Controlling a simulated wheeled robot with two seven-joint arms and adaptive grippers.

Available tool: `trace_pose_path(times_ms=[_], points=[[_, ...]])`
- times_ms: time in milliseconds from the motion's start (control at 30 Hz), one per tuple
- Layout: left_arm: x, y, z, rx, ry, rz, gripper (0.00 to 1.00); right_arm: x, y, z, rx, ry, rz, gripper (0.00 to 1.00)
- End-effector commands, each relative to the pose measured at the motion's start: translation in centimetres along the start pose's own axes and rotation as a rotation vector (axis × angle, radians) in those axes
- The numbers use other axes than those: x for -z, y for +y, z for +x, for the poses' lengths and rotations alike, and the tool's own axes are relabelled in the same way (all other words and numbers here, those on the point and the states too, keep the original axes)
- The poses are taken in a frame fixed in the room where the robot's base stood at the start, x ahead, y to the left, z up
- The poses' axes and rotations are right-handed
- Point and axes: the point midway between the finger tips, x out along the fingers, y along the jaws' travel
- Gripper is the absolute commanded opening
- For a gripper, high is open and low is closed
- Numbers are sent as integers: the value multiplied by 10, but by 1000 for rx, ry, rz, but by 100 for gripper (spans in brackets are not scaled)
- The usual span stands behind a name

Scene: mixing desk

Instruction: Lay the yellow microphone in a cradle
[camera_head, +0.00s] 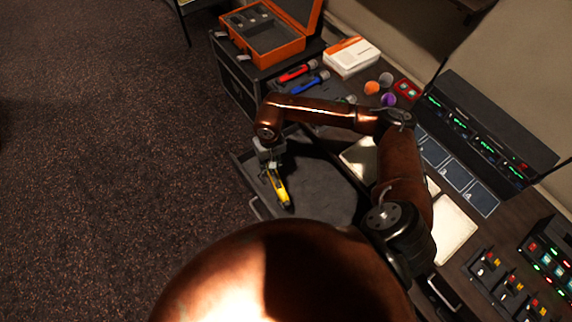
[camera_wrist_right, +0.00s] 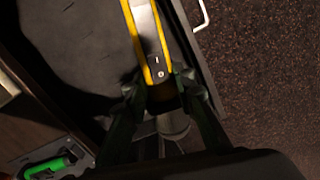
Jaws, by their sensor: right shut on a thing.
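The yellow microphone (camera_head: 281,190) is in my right gripper (camera_head: 268,168), over the open drawer's grey lining. A green one (camera_wrist_right: 48,168) lies in a dark holder in the right wrist view. My left gripper is not in view.
The open drawer (camera_head: 241,172) juts out from the desk. An orange case (camera_head: 262,42) with a raised lid stands at the back left.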

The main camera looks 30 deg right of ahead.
Motion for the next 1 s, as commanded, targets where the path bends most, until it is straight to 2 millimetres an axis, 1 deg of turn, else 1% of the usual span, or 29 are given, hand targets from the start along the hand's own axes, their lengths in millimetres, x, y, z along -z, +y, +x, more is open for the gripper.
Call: trace_pose_path(times_ms=[33, 167, 200, 300, 400, 500, 600, 700, 1000], points=[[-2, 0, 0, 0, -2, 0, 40, -4, 13, 13, 5, -7, 92, 0], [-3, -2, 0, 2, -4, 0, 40, -10, 40, 48, 45, 2, 419, 0], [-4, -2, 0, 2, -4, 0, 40, -12, 50, 59, 60, 11, 530, 0], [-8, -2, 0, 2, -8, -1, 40, -18, 72, 82, 97, 38, 785, 0], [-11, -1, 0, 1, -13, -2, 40, -25, 92, 98, 123, 67, 988, 0], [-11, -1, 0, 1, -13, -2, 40, -32, 109, 109, 142, 93, 1139, 0], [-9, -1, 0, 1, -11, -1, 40, -36, 121, 115, 155, 113, 1244, 0], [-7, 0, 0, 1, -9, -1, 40, -39, 128, 119, 163, 126, 1304, 0], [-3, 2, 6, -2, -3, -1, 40, -41, 131, 130, 166, 129, 1331, 0]])
